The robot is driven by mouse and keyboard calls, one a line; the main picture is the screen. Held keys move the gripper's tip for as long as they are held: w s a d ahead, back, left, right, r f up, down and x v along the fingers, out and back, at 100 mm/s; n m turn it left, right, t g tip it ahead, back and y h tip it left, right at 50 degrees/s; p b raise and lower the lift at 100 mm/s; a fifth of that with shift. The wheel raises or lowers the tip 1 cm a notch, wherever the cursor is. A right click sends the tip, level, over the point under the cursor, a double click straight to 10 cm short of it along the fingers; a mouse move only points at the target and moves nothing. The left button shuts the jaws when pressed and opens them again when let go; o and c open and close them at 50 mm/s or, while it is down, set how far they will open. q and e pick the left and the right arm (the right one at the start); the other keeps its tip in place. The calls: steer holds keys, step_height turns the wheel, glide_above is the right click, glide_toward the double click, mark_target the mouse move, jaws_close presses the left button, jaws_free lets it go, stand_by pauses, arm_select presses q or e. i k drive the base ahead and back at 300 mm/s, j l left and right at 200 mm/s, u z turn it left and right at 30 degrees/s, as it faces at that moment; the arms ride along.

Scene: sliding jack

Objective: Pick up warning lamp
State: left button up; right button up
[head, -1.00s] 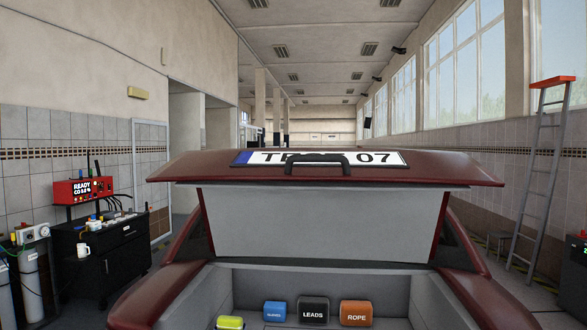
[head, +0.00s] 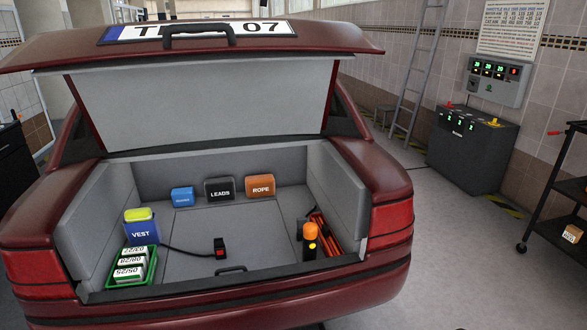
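The warning lamp (head: 310,242) appears to be the upright item with an orange top, a dark body and a small yellow spot. It stands at the right front of the open car boot (head: 190,240), near the boot's front edge. Nothing covers it from this side. Neither of my grippers shows in the head view.
Red-orange folded parts (head: 326,232) lie right beside the lamp. LEADS (head: 219,189) and ROPE (head: 261,186) boxes stand behind. The raised lid (head: 200,100) hangs above.

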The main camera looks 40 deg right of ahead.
mark_target(310, 230)
steer(key=z, duration=1.55)
